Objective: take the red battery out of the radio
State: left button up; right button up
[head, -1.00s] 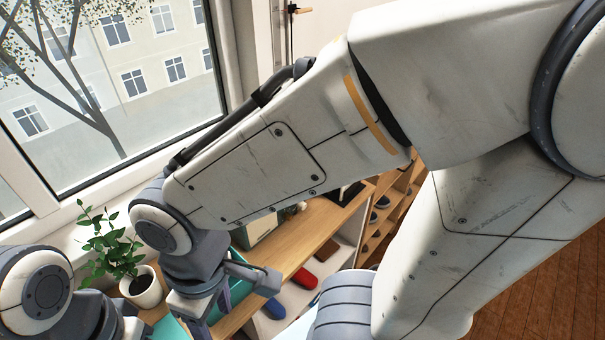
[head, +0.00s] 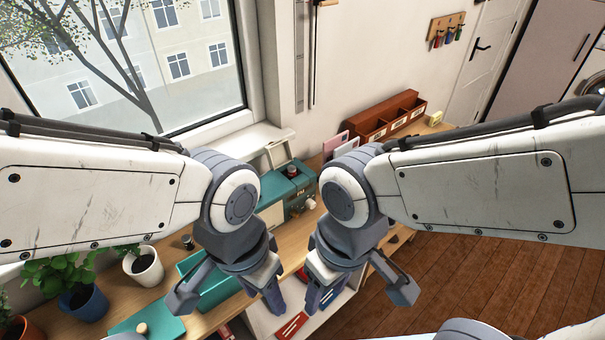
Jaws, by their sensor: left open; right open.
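A teal box-like thing (head: 301,190) with small markings and pale knobs stands on the wooden counter against the wall; it looks like the radio. It shows between my two wrists, and my arms partly hide it. A dark round piece sits at its top. I cannot make out a red battery. My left gripper (head: 229,299) is open and empty, in front of and to the left of the radio. My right gripper (head: 360,292) is open and empty, in front of and to the right of it. Neither touches the radio.
A teal open bin (head: 218,288) is partly behind my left gripper. Potted plants (head: 144,268) stand at the left by the window. A brown compartment box (head: 388,118) stands at the back right.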

aim_at(292, 169)
jog(key=z, duration=0.8)
jog(key=k, duration=1)
jog(key=z, duration=1.05)
jog(key=i, duration=1.75)
jog(key=u, duration=1.2)
jog(key=i, duration=0.85)
jog(key=u, duration=1.4)
jog(key=i, duration=0.5)
jog(key=u, duration=0.5)
